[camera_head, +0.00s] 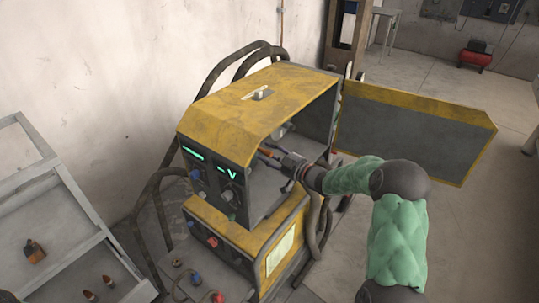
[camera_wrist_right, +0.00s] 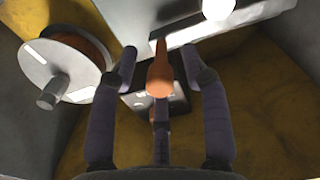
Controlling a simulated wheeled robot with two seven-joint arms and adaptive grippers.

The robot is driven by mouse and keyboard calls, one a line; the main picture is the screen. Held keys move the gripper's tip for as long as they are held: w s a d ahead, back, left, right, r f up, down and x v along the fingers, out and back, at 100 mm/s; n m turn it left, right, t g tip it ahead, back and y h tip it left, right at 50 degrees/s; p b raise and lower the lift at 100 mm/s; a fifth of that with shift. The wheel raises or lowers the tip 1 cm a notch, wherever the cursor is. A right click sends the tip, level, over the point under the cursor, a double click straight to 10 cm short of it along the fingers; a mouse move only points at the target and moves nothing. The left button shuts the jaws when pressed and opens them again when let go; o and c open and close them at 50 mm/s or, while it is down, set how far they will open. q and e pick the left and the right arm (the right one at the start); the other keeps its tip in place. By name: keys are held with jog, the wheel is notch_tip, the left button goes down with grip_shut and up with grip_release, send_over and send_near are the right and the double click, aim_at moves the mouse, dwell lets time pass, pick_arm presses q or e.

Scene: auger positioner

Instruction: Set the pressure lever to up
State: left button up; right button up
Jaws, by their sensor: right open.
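The yellow and grey machine (camera_head: 262,105) stands with its side door (camera_head: 412,132) swung open. My right gripper (camera_head: 268,158) reaches into its open side compartment. In the right wrist view, an orange lever (camera_wrist_right: 159,76), which looks like the pressure lever, lies between the two open fingers of my right gripper (camera_wrist_right: 159,62). The lever points away from the wrist with its thin end at the top of the picture. Both fingers appear apart from it. A dark block (camera_wrist_right: 170,100) shows behind the lever.
A white-sided spool (camera_wrist_right: 55,70) is left of the fingers in the right wrist view, and a white round part (camera_wrist_right: 218,8) is above. Compartment walls surround the gripper. A grey rack (camera_head: 75,215) stands left, and cables hang around the machine.

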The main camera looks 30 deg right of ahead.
grip_shut()
jog(key=shift+r, duration=0.1)
jog(key=shift+r+n+b, duration=0.45)
jog(key=shift+r+n, duration=0.35)
jog(key=shift+r, duration=0.05)
jog(key=s+a+r+n+b, duration=0.2)
jog(key=a+r+n+b, duration=0.2)
jog(key=r+n, duration=0.4)
jog(key=shift+a+r+b, duration=0.15)
jog(key=shift+a+b, duration=0.1)
jog(key=shift+b, duration=0.35)
grip_release()
